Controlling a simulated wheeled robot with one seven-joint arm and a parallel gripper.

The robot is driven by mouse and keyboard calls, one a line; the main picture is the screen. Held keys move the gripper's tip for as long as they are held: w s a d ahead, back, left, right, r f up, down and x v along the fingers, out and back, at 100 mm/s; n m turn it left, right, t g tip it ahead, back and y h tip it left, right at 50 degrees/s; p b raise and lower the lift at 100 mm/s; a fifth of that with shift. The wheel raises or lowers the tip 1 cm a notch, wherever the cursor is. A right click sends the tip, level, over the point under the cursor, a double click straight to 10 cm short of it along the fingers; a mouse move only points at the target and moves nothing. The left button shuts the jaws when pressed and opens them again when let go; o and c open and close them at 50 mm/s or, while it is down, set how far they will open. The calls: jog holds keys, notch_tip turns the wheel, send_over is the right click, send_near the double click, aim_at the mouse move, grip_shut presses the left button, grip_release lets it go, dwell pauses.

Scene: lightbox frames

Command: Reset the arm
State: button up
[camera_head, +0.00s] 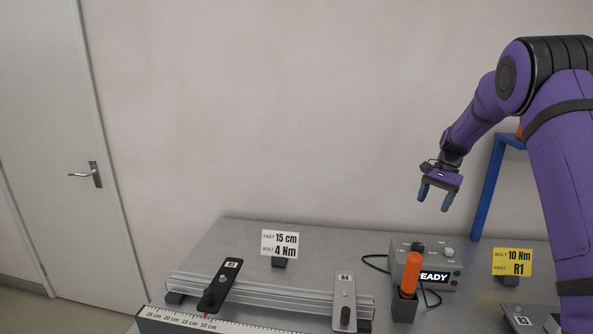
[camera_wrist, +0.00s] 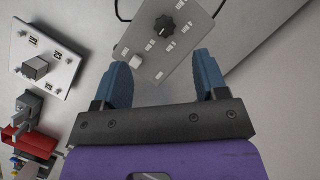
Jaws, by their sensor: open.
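My purple arm comes in from the right in the head view. My gripper (camera_head: 436,195) hangs in the air above the back of the table, with its blue fingers apart and nothing between them. In the wrist view my gripper (camera_wrist: 163,80) also shows open and empty. Beyond its fingertips lies a grey control box with a black knob (camera_wrist: 163,26), well below and apart from the fingers. In the head view this grey box (camera_head: 440,270) bears a display, partly hidden, reading "EADY".
An orange-handled tool (camera_head: 411,272) stands in a dark holder before the box. A rail (camera_head: 270,292) carries plates R3 (camera_head: 222,284) and R4 (camera_head: 344,300). A blue post (camera_head: 487,190) rises near my arm.

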jog(key=s+a+r+n+t+h, duration=0.1)
jog(key=s+a+r+n+t, duration=0.2)
jog(key=s+r, duration=0.7)
jog(key=s+a+r+n+h, duration=0.1)
jog(key=s+a+r+n, duration=0.1)
jog(key=s+a+r, duration=0.65)
jog(key=s+a+n+t+h, duration=0.1)
jog(key=s+n+t, duration=0.3)
jog(key=s, duration=2.1)
jog(key=shift+s+a+n, duration=0.15)
jog(key=shift+a+n, duration=0.05)
jog(key=shift+n, duration=0.6)
